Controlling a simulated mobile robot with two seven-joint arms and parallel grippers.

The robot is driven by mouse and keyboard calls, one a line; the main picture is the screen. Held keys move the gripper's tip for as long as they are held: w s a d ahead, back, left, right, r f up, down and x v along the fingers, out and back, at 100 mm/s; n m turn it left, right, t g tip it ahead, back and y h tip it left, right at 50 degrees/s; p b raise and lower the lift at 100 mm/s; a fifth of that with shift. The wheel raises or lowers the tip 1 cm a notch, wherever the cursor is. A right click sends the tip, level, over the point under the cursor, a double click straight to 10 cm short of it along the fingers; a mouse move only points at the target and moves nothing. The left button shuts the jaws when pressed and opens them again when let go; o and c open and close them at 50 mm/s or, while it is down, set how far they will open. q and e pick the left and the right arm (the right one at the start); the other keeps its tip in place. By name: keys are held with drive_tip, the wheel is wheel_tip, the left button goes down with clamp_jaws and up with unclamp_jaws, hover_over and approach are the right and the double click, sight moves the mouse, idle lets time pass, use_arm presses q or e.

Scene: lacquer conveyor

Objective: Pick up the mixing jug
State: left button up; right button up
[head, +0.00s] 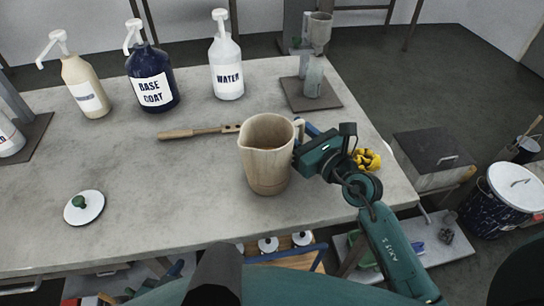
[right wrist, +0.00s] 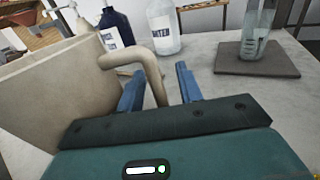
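The mixing jug (head: 265,163) is a beige, wood-toned pitcher standing upright on the grey table, with its handle (head: 298,130) on the right side. My right gripper (head: 306,131) is at the handle, reaching in from the right. In the right wrist view the right gripper (right wrist: 158,88) is open. Its two blue fingers stand on either side of the jug's bent handle (right wrist: 153,70), with a gap visible on the right. The jug's wall (right wrist: 60,90) fills the left of that view. I cannot make out my left gripper's fingers clearly low in the head view.
A wooden-handled tool (head: 195,132) lies behind the jug. Pump bottles, cream (head: 85,88), dark blue base coat (head: 152,85) and water (head: 227,70), stand further back. A grey stand (head: 325,97) is back right. A white lid (head: 84,207) lies left; the table between is clear.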

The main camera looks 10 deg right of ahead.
clamp_jaws()
drive_tip(key=shift+r, duration=0.1)
idle(0.5)
